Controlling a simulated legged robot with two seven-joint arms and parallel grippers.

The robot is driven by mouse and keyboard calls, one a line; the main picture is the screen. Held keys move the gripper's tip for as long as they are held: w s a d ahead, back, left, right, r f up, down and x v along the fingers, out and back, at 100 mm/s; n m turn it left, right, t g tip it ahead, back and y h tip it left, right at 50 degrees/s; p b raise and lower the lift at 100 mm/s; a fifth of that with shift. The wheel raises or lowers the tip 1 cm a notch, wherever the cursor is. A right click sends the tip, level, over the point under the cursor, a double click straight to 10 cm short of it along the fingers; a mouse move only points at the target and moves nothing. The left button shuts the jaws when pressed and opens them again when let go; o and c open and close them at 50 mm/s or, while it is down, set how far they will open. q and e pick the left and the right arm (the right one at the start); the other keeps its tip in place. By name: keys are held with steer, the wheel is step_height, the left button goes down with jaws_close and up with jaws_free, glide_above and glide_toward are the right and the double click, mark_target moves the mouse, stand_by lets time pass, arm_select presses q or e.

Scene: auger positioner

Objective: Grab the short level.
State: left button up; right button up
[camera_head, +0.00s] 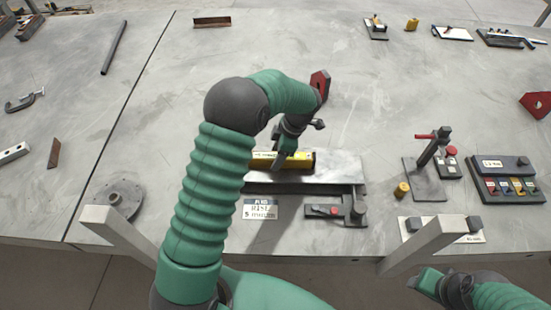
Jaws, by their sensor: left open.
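A short yellow bar with dark ends, which looks like the short level (302,160), lies on a grey metal plate (345,165) in the middle of the table. My left arm reaches over from the lower left.
A clamp (349,208) with a red button sits at the plate's front right, beside a label card (260,208). A stand (436,148) and a button box (505,178) are to the right. A round flange (119,198) is left. The table behind the plate is mostly clear.

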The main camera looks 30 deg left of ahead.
arm_select(q)
steer(key=shift+x, duration=0.75)
jaws_close()
